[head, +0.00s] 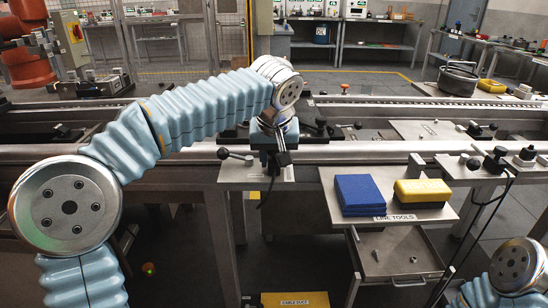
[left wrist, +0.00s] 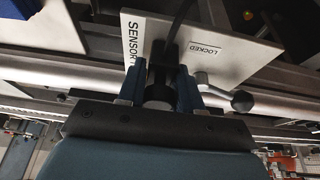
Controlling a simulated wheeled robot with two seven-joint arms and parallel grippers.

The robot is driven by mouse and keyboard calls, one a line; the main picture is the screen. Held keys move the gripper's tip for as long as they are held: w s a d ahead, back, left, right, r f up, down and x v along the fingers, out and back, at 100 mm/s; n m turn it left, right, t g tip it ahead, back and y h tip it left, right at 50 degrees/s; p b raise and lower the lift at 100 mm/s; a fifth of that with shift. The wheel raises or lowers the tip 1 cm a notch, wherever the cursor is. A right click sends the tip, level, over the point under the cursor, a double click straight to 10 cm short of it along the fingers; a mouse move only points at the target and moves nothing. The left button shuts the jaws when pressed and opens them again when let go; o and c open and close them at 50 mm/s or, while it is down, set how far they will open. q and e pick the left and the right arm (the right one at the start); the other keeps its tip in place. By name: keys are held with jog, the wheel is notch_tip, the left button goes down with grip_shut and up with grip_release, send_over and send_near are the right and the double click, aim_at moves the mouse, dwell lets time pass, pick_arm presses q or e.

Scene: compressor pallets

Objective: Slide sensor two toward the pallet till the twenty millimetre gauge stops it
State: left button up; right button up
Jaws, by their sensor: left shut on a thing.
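My left gripper (head: 278,157) is over a white bracket plate (head: 235,174) at the rail. In the left wrist view, its blue fingers (left wrist: 160,90) are shut on a dark cylindrical sensor body (left wrist: 160,76) with a cable. The plate (left wrist: 225,50) there reads "SENSOR"; its number is hidden. A clamp lever with a dark knob (left wrist: 243,101) sits beside the word "LOCKED". In the head view the lever's knob (head: 223,153) is left of the gripper. I cannot make out the twenty millimetre gauge. My right gripper is out of view.
A shelf marked "LINE TOOLS" (head: 393,218) holds a blue block (head: 366,194) and a yellow block (head: 422,192). An open drawer (head: 398,255) is below. Another lever bracket (head: 493,158) stands right.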

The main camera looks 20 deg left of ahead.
pick_arm(q)
jog(key=shift+w+r, duration=0.1)
jog(key=o, duration=1.2)
